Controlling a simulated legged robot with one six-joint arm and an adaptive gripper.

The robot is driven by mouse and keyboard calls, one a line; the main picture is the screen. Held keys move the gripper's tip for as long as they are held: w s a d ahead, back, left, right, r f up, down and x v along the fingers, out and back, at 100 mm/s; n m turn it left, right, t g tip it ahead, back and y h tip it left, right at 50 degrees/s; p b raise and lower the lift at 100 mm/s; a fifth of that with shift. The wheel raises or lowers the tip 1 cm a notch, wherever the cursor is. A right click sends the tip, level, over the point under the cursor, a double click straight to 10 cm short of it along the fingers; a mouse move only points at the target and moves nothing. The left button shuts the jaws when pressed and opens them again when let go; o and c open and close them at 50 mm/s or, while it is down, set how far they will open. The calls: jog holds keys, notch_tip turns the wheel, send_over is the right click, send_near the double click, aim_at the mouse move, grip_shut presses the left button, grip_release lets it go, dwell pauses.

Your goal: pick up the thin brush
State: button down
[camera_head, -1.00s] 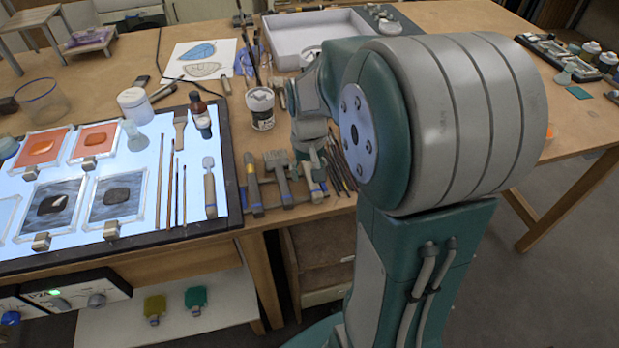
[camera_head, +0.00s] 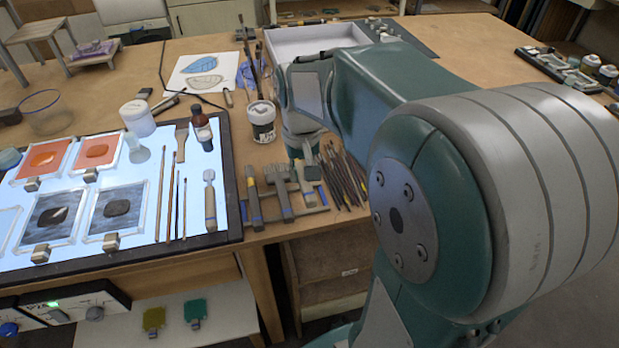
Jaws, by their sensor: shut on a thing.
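My gripper (camera_head: 309,172) is low over the front edge of the worktable, at the right end of the wide flat brushes and beside a bundle of thin brushes (camera_head: 345,178). It is shut on a thin brush, but the held piece is small and hard to make out among the tools there. My wrist and forearm hide part of this spot. Several slim brushes (camera_head: 174,195) also lie apart on the lit panel at the left.
Wide flat brushes (camera_head: 282,198) lie at the table front. The lit panel (camera_head: 130,240) holds framed glass pieces. A white tray (camera_head: 290,45) is behind my arm.

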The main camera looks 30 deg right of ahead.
jog(key=s+a+r, duration=0.5)
jog(key=a+r, duration=0.1)
jog(key=a, duration=0.4)
jog(key=shift+s+r, duration=0.2)
jog(key=shift+r, duration=0.05)
jog(key=shift+w+f, duration=0.1)
dwell(1.4)
